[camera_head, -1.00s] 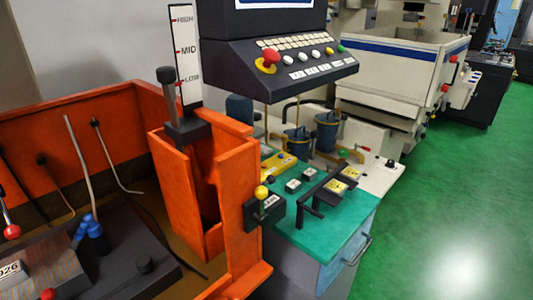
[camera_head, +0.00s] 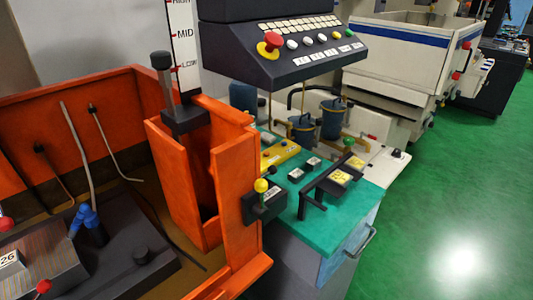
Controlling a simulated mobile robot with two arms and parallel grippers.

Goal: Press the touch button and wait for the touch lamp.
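A dark control panel (camera_head: 285,72) hangs at the top centre. It carries a red mushroom button (camera_head: 272,41) on a yellow ring, a row of round buttons and small white label plates under them. The labels are too small to read, so I cannot tell which button is the touch button. I cannot pick out a touch lamp or see one lit. The screen above is cut off by the top edge. Neither gripper is in view.
An orange tank (camera_head: 95,85) with a yellow-knobbed lever (camera_head: 261,186) fills the left. A green-topped bench (camera_head: 330,225) with small parts and a black bar handle stands below the panel. Green floor (camera_head: 450,200) is clear at right.

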